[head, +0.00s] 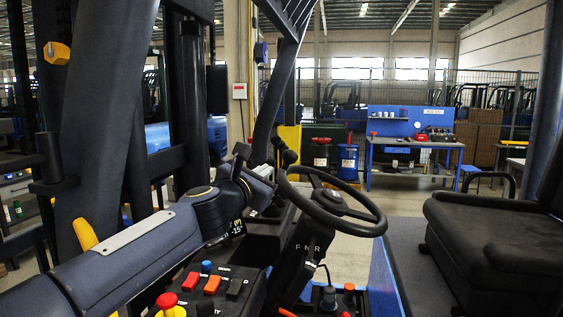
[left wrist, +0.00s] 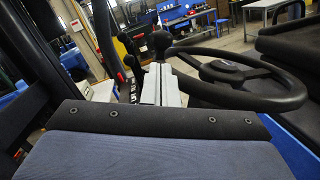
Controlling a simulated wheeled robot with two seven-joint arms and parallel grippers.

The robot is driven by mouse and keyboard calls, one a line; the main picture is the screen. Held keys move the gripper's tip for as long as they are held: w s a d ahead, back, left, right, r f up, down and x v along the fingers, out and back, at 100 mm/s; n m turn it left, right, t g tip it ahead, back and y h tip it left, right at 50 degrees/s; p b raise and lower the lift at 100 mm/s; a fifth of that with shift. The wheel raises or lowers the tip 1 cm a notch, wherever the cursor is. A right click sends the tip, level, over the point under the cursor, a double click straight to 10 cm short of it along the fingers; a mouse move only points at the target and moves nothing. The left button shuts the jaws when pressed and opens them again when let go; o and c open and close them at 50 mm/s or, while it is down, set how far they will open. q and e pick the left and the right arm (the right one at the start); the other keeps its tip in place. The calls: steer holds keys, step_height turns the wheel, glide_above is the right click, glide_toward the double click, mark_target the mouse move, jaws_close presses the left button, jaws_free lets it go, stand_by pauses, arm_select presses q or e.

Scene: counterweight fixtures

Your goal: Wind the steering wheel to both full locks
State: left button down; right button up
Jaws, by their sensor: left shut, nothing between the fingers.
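The black steering wheel (head: 370,226) stands tilted on its column in the middle of the head view. It also shows at the right in the left wrist view (left wrist: 285,103). A round black knob (head: 290,157) shows at the wheel's far left rim; I cannot tell whether it is fixed to the wheel. My left gripper (head: 264,172) is just left of the wheel. In the left wrist view its pale fingers (left wrist: 160,72) are shut and empty, with the knob (left wrist: 160,42) beyond their tips. I see no clear contact with the rim. My right gripper is not in view.
A console with a red mushroom button (head: 167,300) and coloured rocker switches (head: 212,284) lies below my left arm. A black seat (head: 490,235) is at the right. Dark mast posts (head: 105,110) rise at the left. A blue workbench (head: 410,145) stands far behind.

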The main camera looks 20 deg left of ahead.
mark_target(287, 156)
arm_select(q)
steer(key=w, duration=0.3)
steer(key=w+p, duration=0.1)
steer(key=w, duration=0.6)
steer(key=shift+w+a+r+p, duration=0.25)
steer(key=shift+w+r+p, duration=0.05)
steer(key=shift+w, duration=0.1)
